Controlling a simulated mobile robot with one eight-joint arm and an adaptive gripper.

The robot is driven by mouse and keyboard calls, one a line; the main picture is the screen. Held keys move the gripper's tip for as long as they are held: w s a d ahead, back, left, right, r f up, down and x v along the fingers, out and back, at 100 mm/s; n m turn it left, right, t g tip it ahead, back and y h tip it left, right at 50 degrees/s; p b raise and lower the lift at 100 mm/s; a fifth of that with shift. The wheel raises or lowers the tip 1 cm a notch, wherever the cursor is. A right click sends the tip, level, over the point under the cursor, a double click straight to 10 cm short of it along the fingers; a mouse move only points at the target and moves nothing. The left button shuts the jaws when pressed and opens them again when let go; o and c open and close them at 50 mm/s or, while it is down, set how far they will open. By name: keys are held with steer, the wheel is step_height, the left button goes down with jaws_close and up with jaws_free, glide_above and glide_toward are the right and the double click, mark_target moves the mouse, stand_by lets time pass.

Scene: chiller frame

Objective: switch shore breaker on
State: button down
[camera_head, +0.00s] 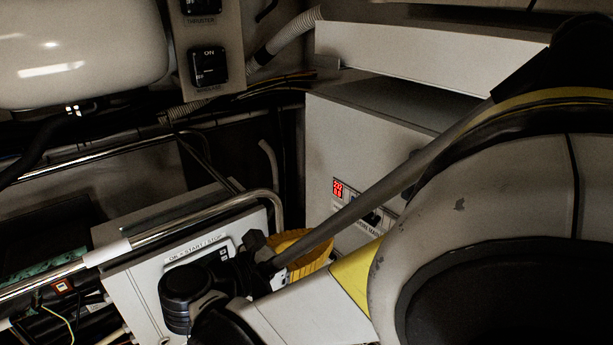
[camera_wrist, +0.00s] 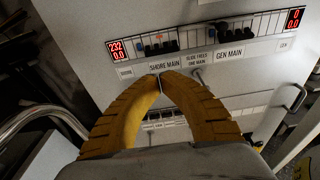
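The shore breaker (camera_wrist: 158,46) is a row of black toggles above the "SHORE MAIN" label (camera_wrist: 165,64) on a pale panel in the wrist view. Which way its toggles are set is too small to tell. My gripper (camera_wrist: 161,75) has yellow ribbed fingers with their tips together, just below that label. I see nothing held between them and cannot tell if they touch the panel. In the head view, a yellow finger (camera_head: 306,250) shows in front of the panel (camera_head: 330,140), partly behind my arm, and the breaker is hard to make out.
A "GEN MAIN" breaker (camera_wrist: 222,33) sits right of the shore breaker, with a "SLIDE FIRST ONE MAIN" label (camera_wrist: 196,59) between. Red displays (camera_wrist: 117,50) mark the panel's ends. A metal rail (camera_head: 160,222) and a white start/stop box (camera_head: 140,290) stand left of the gripper.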

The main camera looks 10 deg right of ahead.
steer(key=b+x, duration=0.1)
steer(key=x, duration=0.9)
steer(key=shift+b, duration=0.35)
steer(key=shift+s+a+r+g+y+p, duration=0.15)
steer(key=shift+r+g+y+p, duration=0.3)
steer(key=shift+p, duration=0.7)
steer(key=shift+s+a+r+g+y+p, duration=0.2)
steer(key=shift+y+p, duration=0.45)
steer(key=shift+p, duration=0.5)
steer(key=shift+s+a+r+g+y+p, duration=0.1)
steer(key=shift+r+g+y+p, duration=0.25)
steer(key=shift+y+p, duration=0.6)
steer(key=shift+w+a+r+g+y+p, duration=0.15)
steer(key=shift+g+y+p, duration=0.35)
steer(key=shift+p, duration=0.85)
steer(key=shift+s+a+r+g+y+p, duration=0.15)
steer(key=shift+g+y+p, duration=0.25)
steer(key=shift+y+p, duration=0.55)
steer(key=shift+r+g+y+p, duration=0.3)
steer(key=shift+g+y+p, duration=0.1)
steer(key=shift+p, duration=0.55)
steer(key=shift+f, duration=0.1)
steer(key=shift+r+p, duration=0.5)
steer(key=shift+r, duration=0.3)
